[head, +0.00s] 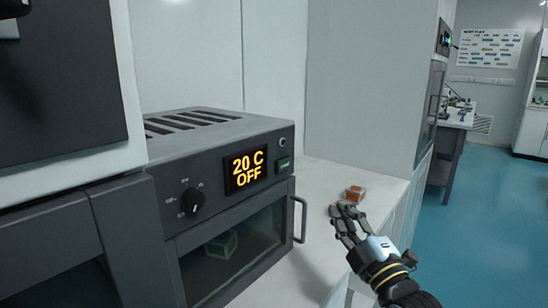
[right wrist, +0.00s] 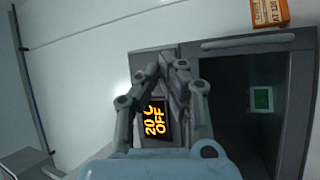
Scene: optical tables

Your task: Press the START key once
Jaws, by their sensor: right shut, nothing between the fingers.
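A grey bench oven (head: 220,130) stands on the white counter, its display (head: 246,169) reading "20 C OFF". A small green key (head: 284,165) is right of the display; its lettering is too small to read, and a round dark button (head: 282,142) sits above it. My right gripper (head: 338,212) is shut and empty, over the counter to the right of the oven and apart from the key. In the right wrist view its fingers (right wrist: 174,64) point toward the oven front, with the display (right wrist: 154,122) partly behind them; the key is not visible there.
The oven door is closed, with a bar handle (head: 301,220) sticking out and a green box (head: 222,245) inside. A knob (head: 192,202) is left of the display. An orange box (head: 355,193) lies on the counter (head: 318,172) near my right gripper.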

